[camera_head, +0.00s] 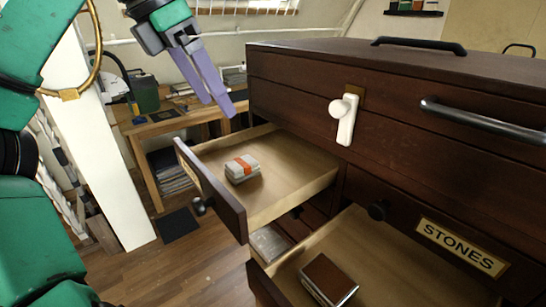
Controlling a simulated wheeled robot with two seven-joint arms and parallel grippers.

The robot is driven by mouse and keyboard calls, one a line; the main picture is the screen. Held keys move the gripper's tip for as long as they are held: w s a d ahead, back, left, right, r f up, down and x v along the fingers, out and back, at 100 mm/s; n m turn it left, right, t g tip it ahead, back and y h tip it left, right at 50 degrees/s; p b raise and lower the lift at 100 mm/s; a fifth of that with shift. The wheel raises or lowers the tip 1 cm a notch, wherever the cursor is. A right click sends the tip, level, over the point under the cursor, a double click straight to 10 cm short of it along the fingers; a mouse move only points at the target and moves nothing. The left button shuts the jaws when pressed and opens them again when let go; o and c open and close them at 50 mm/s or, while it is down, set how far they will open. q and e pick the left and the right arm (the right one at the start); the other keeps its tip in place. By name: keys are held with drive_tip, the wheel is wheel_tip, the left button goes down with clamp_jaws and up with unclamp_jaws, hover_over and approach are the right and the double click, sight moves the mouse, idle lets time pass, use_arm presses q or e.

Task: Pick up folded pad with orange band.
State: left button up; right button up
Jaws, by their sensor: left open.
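The folded pad with orange band (242,168) is a small grey-white bundle with an orange strip around its middle. It lies in the upper open drawer (290,186), towards the drawer's front left. My left gripper (222,104) comes in from the top left with purple-grey fingers pointing down. It is above the drawer, apart from the pad and empty. The fingers show nearly edge-on, so their gap is hard to see. My right gripper is not in view.
A dark wooden cabinet (440,85) fills the right side, with a white handle (344,118) and a metal bar handle (480,107). A lower open drawer (370,245) holds a brown box (328,279). A wooden desk (150,123) stands behind at the left.

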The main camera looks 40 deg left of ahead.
use_arm(q)
approach(241, 163)
drive_tip(key=f, duration=0.1)
drive_tip(key=p+x, duration=0.1)
drive_tip(key=x, duration=0.1)
drive_tip(key=p+x, duration=0.1)
drive_tip(key=x, duration=0.1)
drive_tip(key=p+x, duration=0.1)
drive_tip(key=x, duration=0.2)
drive_tip(key=shift+w+d+p, duration=0.2)
drive_tip(key=shift+w+p, duration=0.1)
drive_tip(key=shift+f, duration=0.3)
drive_tip(key=shift+a+f, duration=0.1)
drive_tip(key=shift+a, duration=0.05)
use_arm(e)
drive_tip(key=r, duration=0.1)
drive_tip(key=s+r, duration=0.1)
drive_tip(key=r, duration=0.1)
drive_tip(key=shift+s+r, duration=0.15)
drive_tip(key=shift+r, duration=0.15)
use_arm(q)
drive_tip(key=shift+w, duration=0.15)
drive_tip(key=c, duration=1.4)
